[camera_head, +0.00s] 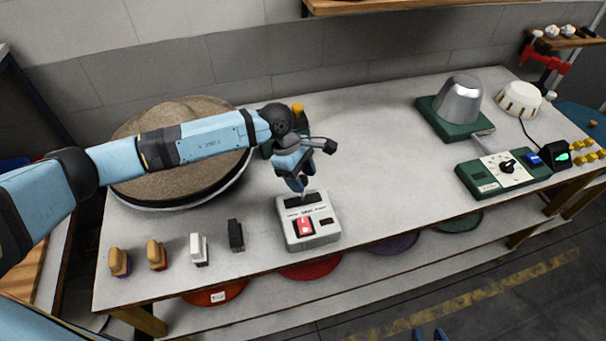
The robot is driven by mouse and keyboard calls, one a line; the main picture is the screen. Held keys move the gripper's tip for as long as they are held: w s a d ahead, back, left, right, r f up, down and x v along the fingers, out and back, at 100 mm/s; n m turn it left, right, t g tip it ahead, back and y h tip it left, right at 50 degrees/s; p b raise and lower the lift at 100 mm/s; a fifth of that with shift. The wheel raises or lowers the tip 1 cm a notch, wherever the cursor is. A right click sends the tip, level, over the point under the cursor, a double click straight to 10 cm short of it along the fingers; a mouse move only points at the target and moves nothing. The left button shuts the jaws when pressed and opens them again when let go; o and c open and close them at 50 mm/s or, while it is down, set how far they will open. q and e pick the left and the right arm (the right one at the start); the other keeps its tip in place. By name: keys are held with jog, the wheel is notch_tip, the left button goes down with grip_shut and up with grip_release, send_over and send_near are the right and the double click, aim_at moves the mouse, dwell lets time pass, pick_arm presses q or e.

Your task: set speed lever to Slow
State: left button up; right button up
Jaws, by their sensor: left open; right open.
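A small pale control box (325,236) sits near the table's front edge. It has a dark panel on its top back part, a red switch (305,226) and a small dark red window (326,222). A thin pale stem, which may be the speed lever (302,207), rises at the panel under my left gripper; its labels are too small to read. My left gripper (300,183) points down just above the box's back part, open; I cannot tell whether it touches the stem. Tips of my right gripper (429,334) show at the bottom edge, open, away from the box.
Several small brushes or blocks (157,255) stand left of the box. A large round brown disc (140,119) lies behind my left arm. A green-based machine (477,182) with a dial and a metal hat form (459,97) stand right. The table's middle (375,160) is clear.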

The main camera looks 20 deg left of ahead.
pick_arm(q)
jog(key=shift+d+f, duration=0.15)
jog(key=shift+f, duration=0.15)
pick_arm(e)
jog(key=shift+r, duration=0.1)
